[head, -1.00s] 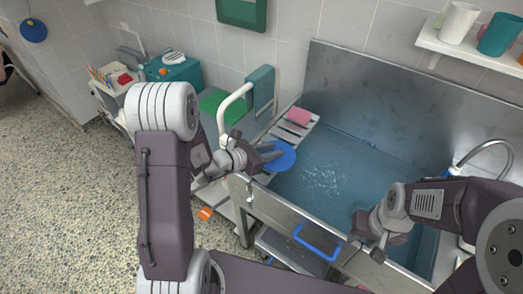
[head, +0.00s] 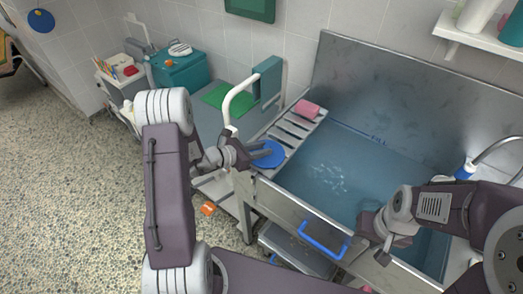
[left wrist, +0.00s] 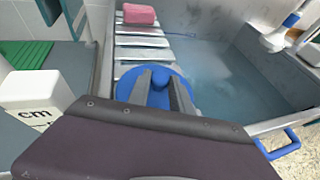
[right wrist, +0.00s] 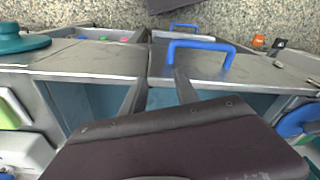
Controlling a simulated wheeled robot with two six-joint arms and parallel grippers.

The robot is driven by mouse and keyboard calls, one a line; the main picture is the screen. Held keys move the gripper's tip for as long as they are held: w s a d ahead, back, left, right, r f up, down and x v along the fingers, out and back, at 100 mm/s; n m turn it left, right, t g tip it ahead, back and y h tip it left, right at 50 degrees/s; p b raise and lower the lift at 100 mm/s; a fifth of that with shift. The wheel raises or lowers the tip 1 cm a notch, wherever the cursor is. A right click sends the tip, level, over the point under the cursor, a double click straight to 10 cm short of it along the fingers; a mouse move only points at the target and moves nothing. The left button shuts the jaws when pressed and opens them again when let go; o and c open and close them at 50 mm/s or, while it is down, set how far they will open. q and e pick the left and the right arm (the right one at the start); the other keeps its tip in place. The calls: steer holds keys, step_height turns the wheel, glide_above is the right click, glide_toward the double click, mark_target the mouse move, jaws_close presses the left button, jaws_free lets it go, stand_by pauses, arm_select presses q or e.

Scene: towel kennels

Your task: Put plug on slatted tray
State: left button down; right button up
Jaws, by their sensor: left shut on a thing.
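The plug (head: 269,154) is a round blue disc with a knob, at the near end of the slatted tray (head: 289,131). My left gripper (head: 258,152) is shut on the plug. In the left wrist view, the plug (left wrist: 138,92) lies between my fingers and overlaps the near slats; whether it touches them is unclear. The slatted tray (left wrist: 140,42) spans the left end of the sink and holds a pink sponge (head: 307,108) at its far end. My right gripper (right wrist: 160,85) is open and empty, above the sink's front edge near a blue handle (right wrist: 200,46).
The sink basin (head: 345,170) holds water, right of the tray. A grab bar (head: 237,100) and a teal panel (head: 267,82) stand left of the tray. Blue handles stick out from the front. The middle slats are clear.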

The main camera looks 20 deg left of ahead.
arm_select(q)
steer(key=shift+f, duration=0.2)
steer(key=c, duration=1.1)
jaws_free()
steer(key=shift+c, duration=0.2)
steer(key=shift+r, duration=0.15)
